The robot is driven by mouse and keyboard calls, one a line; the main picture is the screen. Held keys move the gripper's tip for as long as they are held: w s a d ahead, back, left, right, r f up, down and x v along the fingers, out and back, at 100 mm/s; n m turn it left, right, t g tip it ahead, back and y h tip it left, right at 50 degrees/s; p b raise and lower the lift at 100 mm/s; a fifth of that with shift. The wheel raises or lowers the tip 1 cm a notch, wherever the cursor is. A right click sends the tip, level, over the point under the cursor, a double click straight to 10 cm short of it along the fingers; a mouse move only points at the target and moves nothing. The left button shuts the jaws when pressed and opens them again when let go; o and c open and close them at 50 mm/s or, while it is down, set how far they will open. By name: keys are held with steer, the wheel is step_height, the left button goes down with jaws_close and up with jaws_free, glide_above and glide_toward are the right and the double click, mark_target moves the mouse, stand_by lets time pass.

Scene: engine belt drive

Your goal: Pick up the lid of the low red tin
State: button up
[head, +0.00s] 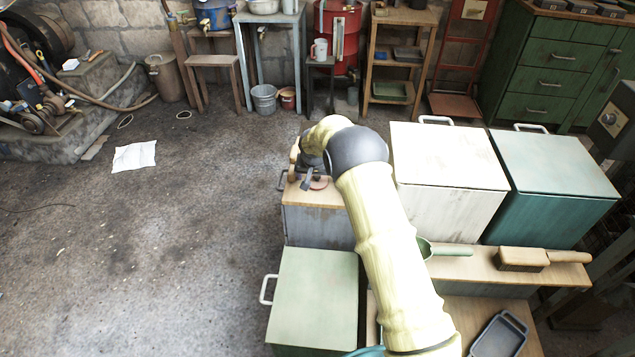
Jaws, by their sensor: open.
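My yellow arm reaches over a grey cabinet with a wooden top (327,198). My gripper (307,186) points down just above that top and is open. A small reddish round thing (320,183) shows on the top beside the dark gripper parts. It may be the low red tin or its lid, but it is too small and too covered by my gripper and wrist to tell. I cannot tell whether my fingers are around it or touching it.
A pale green box (315,290) stands in front. A white box (447,160) and a teal box (555,165) stand to the right. A wooden bench holds a brush (540,258), a green scoop (445,250) and a dark tray (498,335). The floor at left is mostly clear.

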stand_by(0.5)
steer(key=c, duration=1.1)
steer(key=shift+o, duration=0.2)
steer(key=shift+r, duration=0.1)
step_height(320, 180, up, 10)
steer(key=shift+f+p, duration=0.1)
steer(key=shift+p, duration=0.5)
